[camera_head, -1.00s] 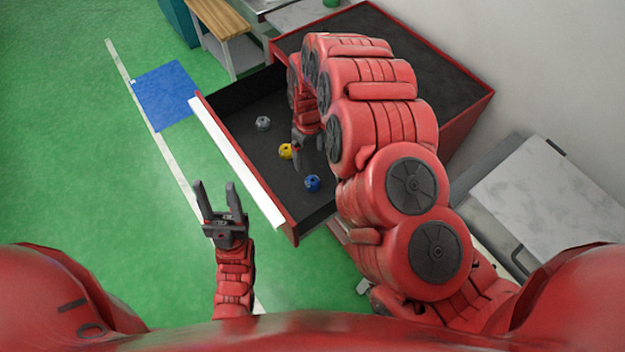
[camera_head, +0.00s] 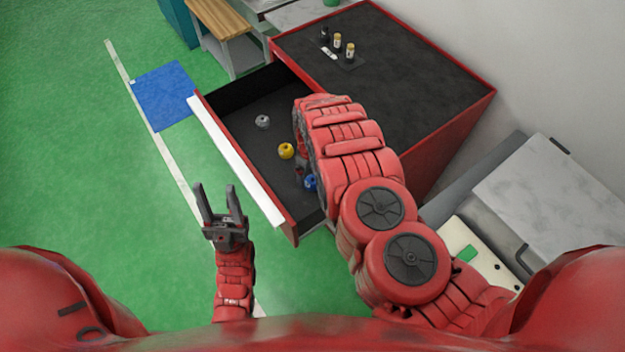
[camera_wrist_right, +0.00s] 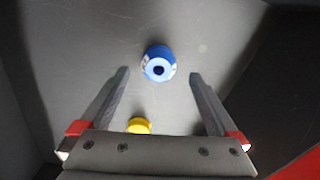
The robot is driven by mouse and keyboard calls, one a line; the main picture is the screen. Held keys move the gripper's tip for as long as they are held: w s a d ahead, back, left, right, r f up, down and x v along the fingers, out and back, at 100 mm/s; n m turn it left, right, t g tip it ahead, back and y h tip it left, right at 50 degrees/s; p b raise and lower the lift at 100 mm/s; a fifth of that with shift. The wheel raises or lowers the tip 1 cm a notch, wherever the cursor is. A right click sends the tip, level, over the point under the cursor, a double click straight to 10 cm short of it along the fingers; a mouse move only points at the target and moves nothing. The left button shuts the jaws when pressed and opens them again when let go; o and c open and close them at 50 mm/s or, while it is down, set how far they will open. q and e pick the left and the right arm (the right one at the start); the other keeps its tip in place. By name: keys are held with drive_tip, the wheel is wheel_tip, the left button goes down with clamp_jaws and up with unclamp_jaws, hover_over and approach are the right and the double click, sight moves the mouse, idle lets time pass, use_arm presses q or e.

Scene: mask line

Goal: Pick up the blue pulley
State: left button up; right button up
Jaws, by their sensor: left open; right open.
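The blue pulley (camera_head: 310,183) lies on the dark floor of the open drawer (camera_head: 240,150), partly hidden by my right arm in the head view. In the right wrist view the blue pulley (camera_wrist_right: 158,64) is just beyond and between the two open fingers of my right gripper (camera_wrist_right: 158,80), with nothing held. In the head view the right gripper is mostly hidden behind its arm, low in the drawer by the pulley. My left gripper (camera_head: 219,200) is open and empty, outside the drawer in front of its white front edge.
A yellow pulley (camera_head: 286,151) and a grey pulley (camera_head: 262,121) lie further along the drawer; the yellow one also shows near the gripper's base in the wrist view (camera_wrist_right: 139,126). Small bottles (camera_head: 337,42) stand on the red cabinet's black top (camera_head: 420,75). Drawer walls surround the right gripper.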

sight(312, 178)
drive_tip(key=shift+d+f, duration=0.2)
drive_tip(key=shift+f, duration=0.65)
drive_tip(key=shift+a+f+p, duration=0.1)
drive_tip(key=shift+f+p, duration=0.2)
drive_tip(key=shift+f, duration=0.5)
drive_tip(key=c, duration=1.5)
drive_tip(key=shift+r, duration=0.15)
